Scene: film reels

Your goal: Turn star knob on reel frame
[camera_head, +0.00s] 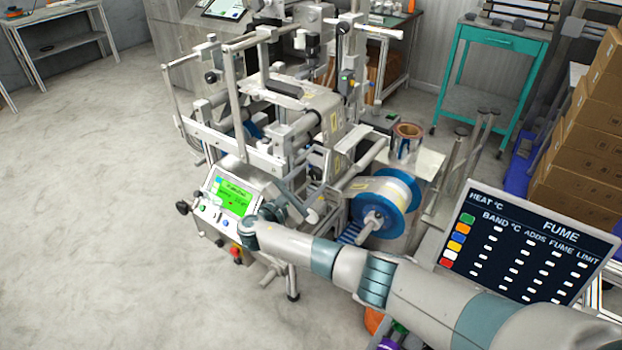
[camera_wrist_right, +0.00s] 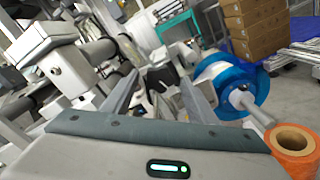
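The reel frame (camera_head: 290,120) is a grey machine with rollers, posts and several dark knobs. My right arm reaches in from the right, and its gripper (camera_head: 302,198) is at the machine's front, beside the green-lit control panel (camera_head: 234,196). In the right wrist view the two fingers (camera_wrist_right: 158,98) are apart, so the gripper is open. A dark knob-like part (camera_wrist_right: 160,78) shows between and beyond the fingers. Whether it is the star knob, and whether it touches them, I cannot tell. My left gripper is not in view.
A blue-flanged reel (camera_head: 388,204) sits on a spindle right of the gripper; it also shows in the right wrist view (camera_wrist_right: 248,75). An orange roll (camera_wrist_right: 292,142) is at that view's lower right. A dark FUME display (camera_head: 525,245) stands right. Open floor (camera_head: 90,200) lies left.

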